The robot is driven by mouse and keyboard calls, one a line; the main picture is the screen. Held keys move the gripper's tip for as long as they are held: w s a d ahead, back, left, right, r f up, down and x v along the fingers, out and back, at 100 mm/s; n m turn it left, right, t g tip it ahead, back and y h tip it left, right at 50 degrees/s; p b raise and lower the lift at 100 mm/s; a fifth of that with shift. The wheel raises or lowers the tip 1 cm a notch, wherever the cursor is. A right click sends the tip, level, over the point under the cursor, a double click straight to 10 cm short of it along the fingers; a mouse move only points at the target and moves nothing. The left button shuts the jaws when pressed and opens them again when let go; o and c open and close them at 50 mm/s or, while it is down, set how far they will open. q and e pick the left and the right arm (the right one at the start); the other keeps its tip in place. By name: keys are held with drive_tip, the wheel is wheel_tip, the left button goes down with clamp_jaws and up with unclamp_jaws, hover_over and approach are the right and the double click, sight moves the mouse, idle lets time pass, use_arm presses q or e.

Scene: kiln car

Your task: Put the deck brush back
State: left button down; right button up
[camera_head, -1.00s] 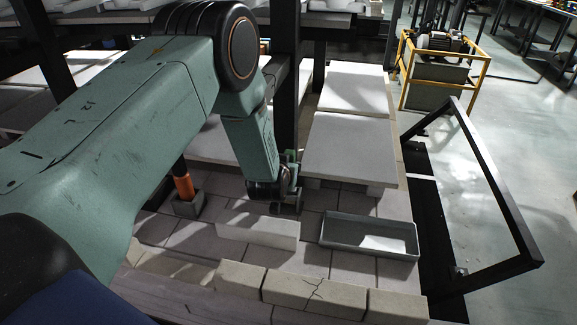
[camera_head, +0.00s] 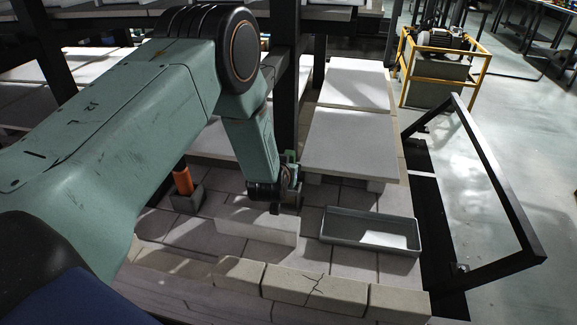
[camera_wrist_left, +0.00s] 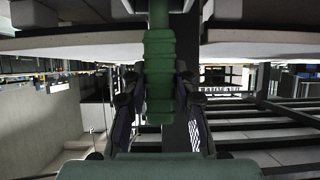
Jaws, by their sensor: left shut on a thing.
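My left gripper (camera_head: 278,192) reaches down over the pale tiled deck in the head view, seen from behind and above. In the left wrist view its two dark fingers (camera_wrist_left: 158,95) are closed on either side of a green ribbed handle (camera_wrist_left: 159,60), which I take as the deck brush. The handle stands upright in that view, and its upper end runs out of the picture. In the head view only a bit of green (camera_head: 291,158) shows beside the wrist. The brush's head cannot be made out. My right gripper is not in view.
A shallow grey tray (camera_head: 322,235) lies right of the gripper. An orange cylinder (camera_head: 183,181) stands in a grey block holder (camera_head: 186,203) to the left. A low pale slab (camera_head: 257,226) and a row of bricks (camera_head: 312,288) lie in front. A dark post (camera_head: 285,80) rises behind.

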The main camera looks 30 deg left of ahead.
use_arm(q)
drive_tip(key=c, duration=1)
unclamp_jaws()
drive_tip(key=shift+s+r, duration=0.1)
drive_tip(key=shift+p+v, duration=3.3)
drive_tip(key=shift+v, duration=0.6)
drive_tip(key=shift+s, duration=0.1)
drive_tip(key=v, duration=1.2)
